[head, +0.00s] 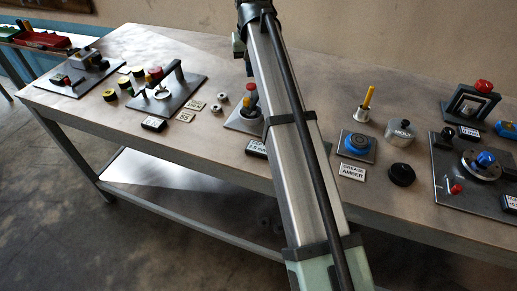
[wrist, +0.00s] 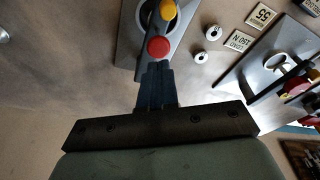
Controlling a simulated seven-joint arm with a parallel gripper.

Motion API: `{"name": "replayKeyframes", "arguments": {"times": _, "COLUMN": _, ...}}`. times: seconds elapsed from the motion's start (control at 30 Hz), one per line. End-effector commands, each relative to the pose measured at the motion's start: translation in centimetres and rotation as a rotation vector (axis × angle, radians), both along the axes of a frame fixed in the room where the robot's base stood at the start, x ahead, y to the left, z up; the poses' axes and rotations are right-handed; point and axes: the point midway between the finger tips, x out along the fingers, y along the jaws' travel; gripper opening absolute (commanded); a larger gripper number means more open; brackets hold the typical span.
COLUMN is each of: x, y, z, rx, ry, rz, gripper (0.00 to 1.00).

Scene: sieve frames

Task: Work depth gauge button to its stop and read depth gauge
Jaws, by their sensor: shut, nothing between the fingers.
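In the head view, a small grey plate (head: 240,124) near the table's middle carries a device with a red-topped part (head: 251,88); my arm partly covers it. A black label (head: 256,148) in front of it is only partly readable and seems to end in mm. In the wrist view, the plate (wrist: 128,45) bears a round red button (wrist: 159,47) and a yellow part (wrist: 168,9). My gripper (wrist: 157,68) is shut and empty, its fingertips right by the red button; I cannot tell if they touch. I see no readable gauge face.
A plate with a dark handle (head: 178,72) stands left, with two small metal rings (head: 220,102) between. Right are a blue round device (head: 357,143), a lidded metal pot (head: 399,133), a yellow-handled tool (head: 366,103) and a plate with a blue knob (head: 485,159).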

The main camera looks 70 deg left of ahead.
Motion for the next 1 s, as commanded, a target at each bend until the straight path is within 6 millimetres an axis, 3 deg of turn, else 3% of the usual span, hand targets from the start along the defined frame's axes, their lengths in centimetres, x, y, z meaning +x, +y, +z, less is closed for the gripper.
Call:
{"name": "replayKeyframes", "arguments": {"times": 0.2, "x": 0.0, "y": 0.0, "z": 1.6, "rx": -0.001, "ry": 0.000, "rz": 0.000, "gripper": 0.00}}
{"name": "replayKeyframes", "arguments": {"times": 0.67, "x": 0.0, "y": 0.0, "z": 2.1, "rx": 0.000, "ry": 0.000, "rz": 0.000, "gripper": 0.00}}
{"name": "replayKeyframes", "arguments": {"times": 1.0, "x": 0.0, "y": 0.1, "z": 4.6, "rx": -0.001, "ry": 0.000, "rz": 0.000, "gripper": 0.00}}
